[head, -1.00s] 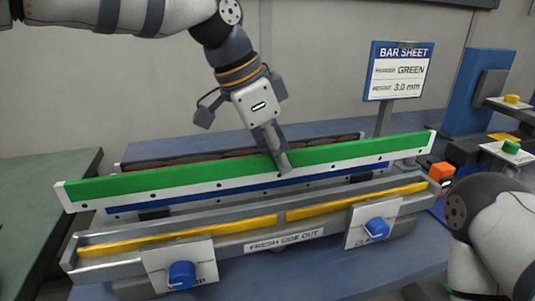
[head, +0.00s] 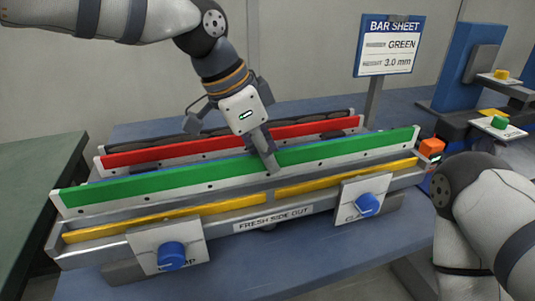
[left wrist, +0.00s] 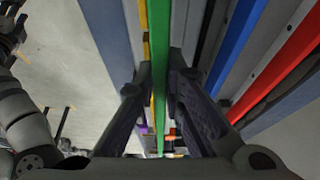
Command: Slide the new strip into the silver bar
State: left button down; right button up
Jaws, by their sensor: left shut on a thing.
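My left gripper (head: 268,163) is shut on the long green strip (head: 215,172), near its middle. The strip has a pale lower edge with small holes and is held upright, lengthwise along the silver bar (head: 230,218). It appears above and just behind the bar's yellow inserts (head: 330,180); I cannot tell whether it touches the bar. In the left wrist view the green strip (left wrist: 158,60) runs between my fingers, with yellow close on its left. The bar's front carries two blue knobs (head: 171,256) (head: 367,205) and a "FRESH SIDE OUT" label.
A red strip (head: 215,144) stands behind the green one; a blue strip (left wrist: 235,45) lies between them. An orange block (head: 431,148) is by the bar's right end. My right arm is at the right. The front bench is clear.

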aim_at(268, 177)
pick_arm(q)
jog(key=shift+r, duration=0.1)
dwell(0.3)
jog(key=shift+f, duration=1.45)
dwell(0.3)
jog(key=shift+f, duration=0.35)
jog(key=c, duration=1.6)
grip_release()
jog(key=shift+s+f, duration=0.1)
jog(key=shift+f, duration=0.1)
jog(key=v, duration=1.2)
